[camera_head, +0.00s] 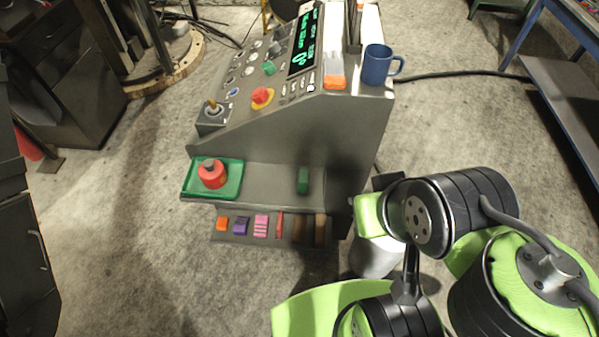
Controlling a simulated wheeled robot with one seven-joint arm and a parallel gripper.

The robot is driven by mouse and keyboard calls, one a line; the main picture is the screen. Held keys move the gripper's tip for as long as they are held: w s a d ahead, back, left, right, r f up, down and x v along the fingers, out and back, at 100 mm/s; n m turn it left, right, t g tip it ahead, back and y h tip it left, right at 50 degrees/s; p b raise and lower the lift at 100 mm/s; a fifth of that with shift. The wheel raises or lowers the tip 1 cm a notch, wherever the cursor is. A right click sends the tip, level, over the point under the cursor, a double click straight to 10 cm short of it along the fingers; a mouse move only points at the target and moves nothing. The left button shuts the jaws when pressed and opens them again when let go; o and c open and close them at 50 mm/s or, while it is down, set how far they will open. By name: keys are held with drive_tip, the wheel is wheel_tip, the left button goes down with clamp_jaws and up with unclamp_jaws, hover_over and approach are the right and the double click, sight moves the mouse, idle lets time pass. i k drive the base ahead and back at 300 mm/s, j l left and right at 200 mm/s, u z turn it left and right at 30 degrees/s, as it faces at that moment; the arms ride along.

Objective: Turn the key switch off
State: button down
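A grey control console (290,130) stands in the middle of the view with a sloped panel of buttons and knobs. At the panel's near left corner, a small brass-coloured piece (213,106) stands up from a round dark base; it looks like the key switch, but it is too small to tell which way it is turned. A red emergency stop on a yellow base (262,97) and a green knob (269,68) sit farther up the panel. My arm is folded at the lower right, apart from the console. My gripper cannot be made out.
A blue mug (377,65) and an orange-and-white item (334,72) stand on the console's top. A green tray (233,186) holding a red object (211,174) sits on the front shelf. Several small coloured items line the lower ledge. The floor left of the console is clear.

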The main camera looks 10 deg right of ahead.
sight(213, 109)
drive_tip(key=i+j, duration=0.25)
drive_tip(key=j, duration=0.2)
drive_tip(key=i+j, duration=0.25)
drive_tip(key=j, duration=0.2)
drive_tip(key=i+j+u, duration=0.1)
drive_tip(key=i+j, duration=0.15)
drive_tip(key=j, duration=0.2)
